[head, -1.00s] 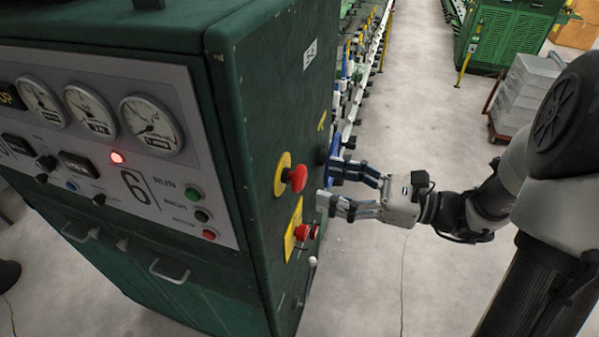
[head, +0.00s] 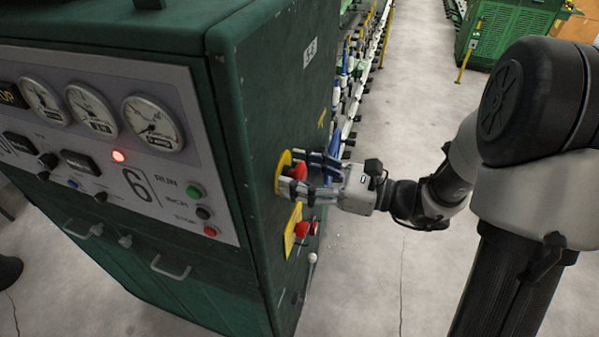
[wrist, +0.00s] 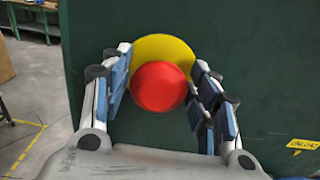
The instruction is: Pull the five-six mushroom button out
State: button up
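The red mushroom button (wrist: 160,87) sits on a round yellow plate (wrist: 163,46) on the green machine's side panel. In the head view the button (head: 297,171) is partly hidden behind my fingers. My gripper (head: 310,175) reaches in from the right, its fingers around the button; it also shows in the wrist view (wrist: 165,98). I cannot tell whether either finger touches it.
A second red button (head: 303,230) on a yellow plate (head: 292,230) is just below my gripper. The green machine's front panel (head: 120,140) has gauges and a lit red lamp. The floor (head: 375,270) to the right is clear.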

jog(key=c, duration=1.2)
jog(key=shift+s+d, duration=0.15)
jog(key=shift+d, duration=0.45)
jog(key=shift+a+f, duration=0.1)
jog(key=shift+a, duration=0.05)
jog(key=o, duration=1.2)
jog(key=shift+c, duration=0.2)
jog(key=shift+o, duration=1.3)
jog(key=shift+s+d, duration=0.15)
jog(key=shift+d, duration=0.3)
jog(key=shift+o, duration=0.6)
jog(key=shift+a, duration=0.25)
jog(key=v, duration=1.2)
